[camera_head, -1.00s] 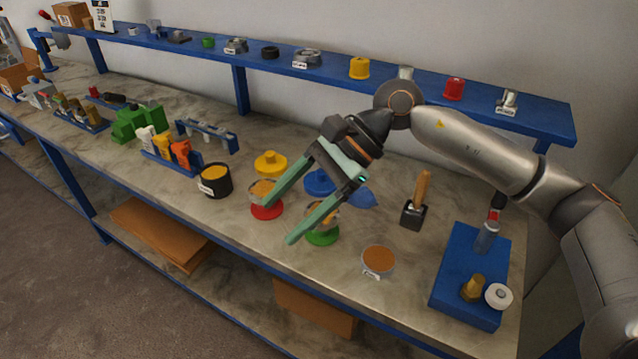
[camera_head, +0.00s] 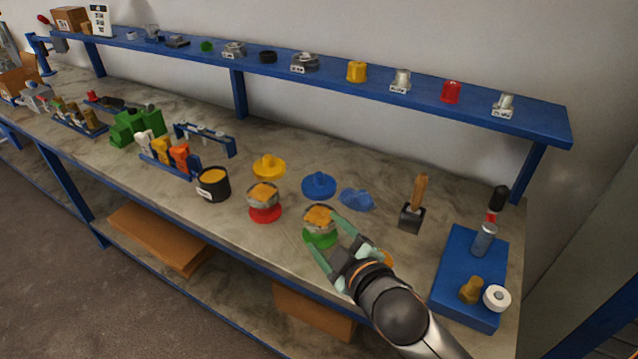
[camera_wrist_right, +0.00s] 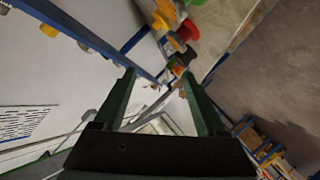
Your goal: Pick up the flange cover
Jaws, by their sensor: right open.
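Two knobbed, disc-shaped pieces that look like flange covers lie on the bench in the head view, one yellow (camera_head: 268,167) and one blue (camera_head: 319,186). In front of them stand a grey vessel with a red base (camera_head: 265,212) and one with a green base (camera_head: 321,240), both orange-brown on top. My right gripper (camera_head: 325,233) is open, with its fingers overlapping the green-based vessel in the picture; I cannot tell its height. In the right wrist view its fingers (camera_wrist_right: 158,74) are apart with nothing held between them. My left gripper is not in view.
A crumpled blue piece (camera_head: 357,199) lies right of the blue cover, and a wooden-handled block (camera_head: 412,216) beyond it. A blue plate with fittings (camera_head: 455,265) is at the right. A black cup (camera_head: 213,184) stands left. A blue shelf (camera_head: 430,101) runs behind.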

